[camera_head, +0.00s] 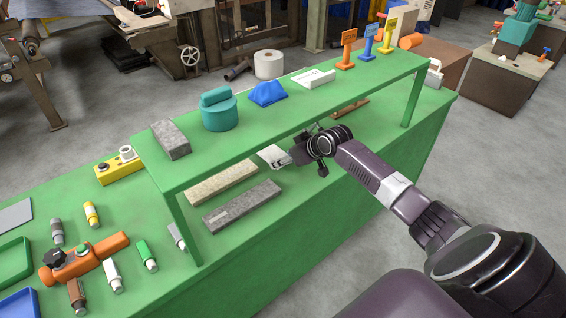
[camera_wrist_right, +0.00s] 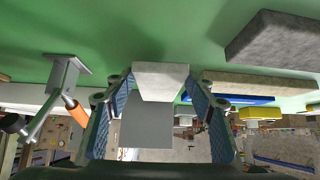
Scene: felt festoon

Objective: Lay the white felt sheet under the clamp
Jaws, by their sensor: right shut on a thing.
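My right gripper (camera_head: 287,157) reaches under the raised green shelf, low over the green bench. In the right wrist view its two blue-padded fingers (camera_wrist_right: 160,98) are shut on the pale, white-grey felt sheet (camera_wrist_right: 160,80). The sheet also shows as a small white patch (camera_head: 273,157) left of the gripper in the head view. A metal fixture with an orange handle, which looks like the clamp (camera_wrist_right: 66,80), stands on the green surface left of the fingers in the wrist view, apart from the sheet. The arm largely hides that area in the head view. My left gripper is not in view.
Long felt blocks, one beige (camera_head: 220,183) and one grey (camera_head: 243,207), lie on the bench left of the gripper. The green shelf (camera_head: 285,108) and its leg (camera_head: 184,230) limit room above. An orange tool (camera_head: 88,259) and several coloured tubes lie at the left.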

